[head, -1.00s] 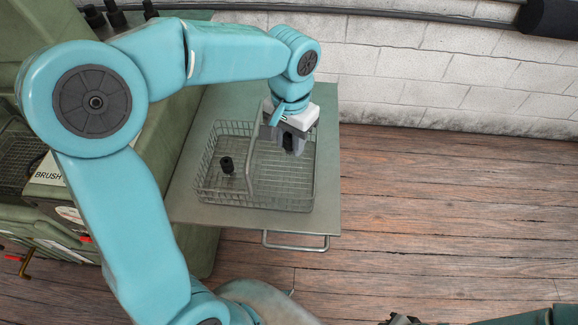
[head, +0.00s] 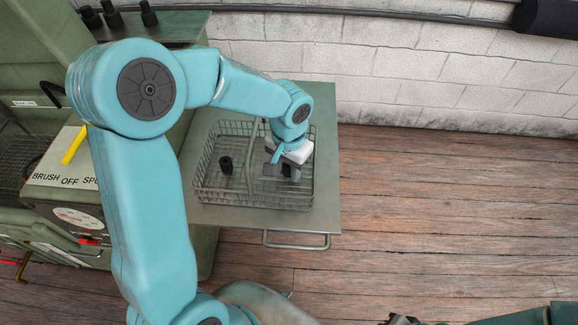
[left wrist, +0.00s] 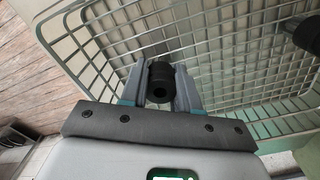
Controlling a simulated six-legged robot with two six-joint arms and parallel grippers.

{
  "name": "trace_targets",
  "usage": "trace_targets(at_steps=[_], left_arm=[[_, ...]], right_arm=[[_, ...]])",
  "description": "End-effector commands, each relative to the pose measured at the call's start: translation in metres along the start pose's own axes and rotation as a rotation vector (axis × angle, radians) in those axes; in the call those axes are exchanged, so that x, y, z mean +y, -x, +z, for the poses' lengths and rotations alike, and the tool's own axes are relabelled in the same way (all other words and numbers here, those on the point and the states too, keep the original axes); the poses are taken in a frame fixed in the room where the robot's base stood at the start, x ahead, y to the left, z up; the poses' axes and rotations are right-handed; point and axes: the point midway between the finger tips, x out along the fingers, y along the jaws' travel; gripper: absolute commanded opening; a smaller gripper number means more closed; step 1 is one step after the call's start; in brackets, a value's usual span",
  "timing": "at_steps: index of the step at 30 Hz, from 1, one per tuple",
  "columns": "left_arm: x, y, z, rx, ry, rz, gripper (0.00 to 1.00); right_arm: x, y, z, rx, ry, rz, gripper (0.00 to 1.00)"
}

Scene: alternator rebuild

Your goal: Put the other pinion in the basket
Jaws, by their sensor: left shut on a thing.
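The wire basket (head: 240,198) sits on the grey shelf and has a divider (head: 250,160) across it. One black pinion (head: 226,165) stands upright in the basket's left part; a dark piece of it also shows at the right edge of the left wrist view (left wrist: 303,35). My left gripper (head: 283,170) is low over the basket's right part, pointing down. In the left wrist view its fingers are shut on another black pinion (left wrist: 160,82), whose round end with a dark hole faces the camera. I cannot tell whether this pinion touches the basket floor. My right gripper is not clearly seen.
The grey shelf (head: 325,205) has a handle (head: 295,243) at its front. A green machine with a labelled panel (head: 65,180) is on the left. Several dark cylindrical parts (head: 112,16) stand on a ledge behind it. A white brick wall (head: 450,75) and open wooden floor (head: 450,190) lie right.

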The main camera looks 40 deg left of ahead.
Motion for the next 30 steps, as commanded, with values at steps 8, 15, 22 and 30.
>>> trace_targets(at_steps=[8,15,22,30], left_arm=[[0.000,-0.002,0.000,0.000,0.000,0.000,0.56],[0.000,0.006,0.000,0.001,0.000,0.000,0.56],[0.000,0.052,-0.001,0.006,0.000,-0.001,0.56],[0.000,0.107,-0.001,0.002,0.000,0.000,0.56]], right_arm=[[0.001,-0.002,0.000,0.000,0.000,0.000,0.00],[-0.001,0.003,0.000,0.000,0.000,0.000,0.00],[-0.002,0.004,0.000,0.000,0.000,0.000,0.00],[-0.002,0.007,0.000,0.000,0.000,0.000,0.00]])
